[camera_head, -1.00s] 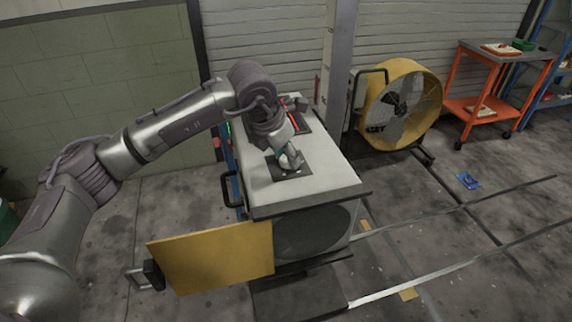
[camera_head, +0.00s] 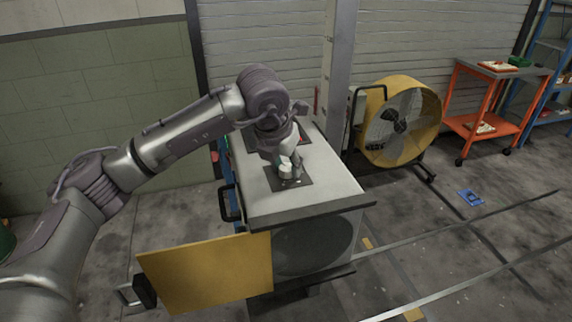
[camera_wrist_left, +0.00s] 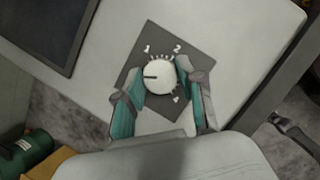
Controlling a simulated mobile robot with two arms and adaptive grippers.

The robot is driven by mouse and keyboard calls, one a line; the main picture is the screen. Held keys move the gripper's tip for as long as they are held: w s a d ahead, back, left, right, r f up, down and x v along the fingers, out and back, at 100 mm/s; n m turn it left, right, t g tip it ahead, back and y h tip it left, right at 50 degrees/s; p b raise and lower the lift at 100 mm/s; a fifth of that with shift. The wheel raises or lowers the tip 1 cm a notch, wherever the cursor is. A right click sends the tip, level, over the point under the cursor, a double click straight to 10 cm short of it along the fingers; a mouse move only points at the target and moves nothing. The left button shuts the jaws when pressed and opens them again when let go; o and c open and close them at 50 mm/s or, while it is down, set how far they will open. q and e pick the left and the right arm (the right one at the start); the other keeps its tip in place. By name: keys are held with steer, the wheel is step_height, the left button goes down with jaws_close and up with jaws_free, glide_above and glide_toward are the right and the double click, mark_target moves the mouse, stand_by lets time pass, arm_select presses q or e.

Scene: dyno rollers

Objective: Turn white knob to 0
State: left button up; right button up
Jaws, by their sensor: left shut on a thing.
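The white knob (camera_wrist_left: 158,77) sits on a dark square plate (camera_wrist_left: 142,85) with the numbers 1, 2 and 4 readable around it. Its dark pointer line points left in the wrist view, below the 1. A 0 is not visible; my left finger covers part of the plate there. My left gripper (camera_wrist_left: 159,72) is shut on the knob, with one teal finger on each side. In the head view the left gripper (camera_head: 287,160) reaches down to the plate (camera_head: 299,178) on top of the cabinet, with the knob (camera_head: 285,171) showing at its tips. My right gripper is out of view.
The grey cabinet (camera_head: 335,190) has a black-edged top and an open yellow door (camera_head: 205,275) at its front. A second dark panel (camera_wrist_left: 40,30) lies farther back on the top. A post, a yellow fan (camera_head: 400,122) and an orange cart (camera_head: 485,105) stand to the right.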

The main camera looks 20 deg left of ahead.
arm_select(q)
steer(key=o, duration=1.1)
steer(key=v, duration=1.2)
